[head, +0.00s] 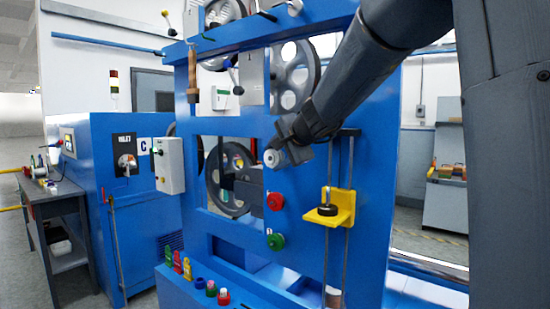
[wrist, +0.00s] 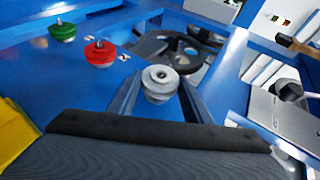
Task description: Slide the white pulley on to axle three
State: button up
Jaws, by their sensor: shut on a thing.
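The white pulley (wrist: 160,84) is a stepped pale disc held between the two dark fingers of my gripper (wrist: 158,96). In the head view the white pulley (head: 270,158) is at the front of my gripper (head: 279,154), close to the blue panel and above the red pulley (head: 275,201). The green pulley (head: 276,241) is below the red one. Red (wrist: 99,53) and green (wrist: 62,30) also show in the wrist view, each with a tip through its middle. I cannot make out axle three; I cannot tell if the white pulley touches an axle.
A yellow bracket (head: 333,209) with a black knob juts from the panel right of the red pulley. Large spoked wheels (head: 229,178) sit behind the frame openings. Small coloured items (head: 211,288) stand on the blue ledge below. A grey control box (head: 168,164) is at left.

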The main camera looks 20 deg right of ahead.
jog(key=shift+w+d, duration=0.5)
jog(key=shift+d, duration=0.15)
jog(key=shift+d, duration=0.1)
dwell(0.3)
jog(key=o, duration=1)
jog(key=shift+w+d, duration=0.1)
jog(key=shift+d, duration=0.05)
jog(key=o, duration=0.4)
jog(key=s+d+r, duration=0.4)
jog(key=s, duration=0.2)
jog(key=shift+s+d+r, duration=0.15)
jog(key=shift+s+r, duration=0.05)
jog(key=shift+r, duration=0.05)
dwell(0.6)
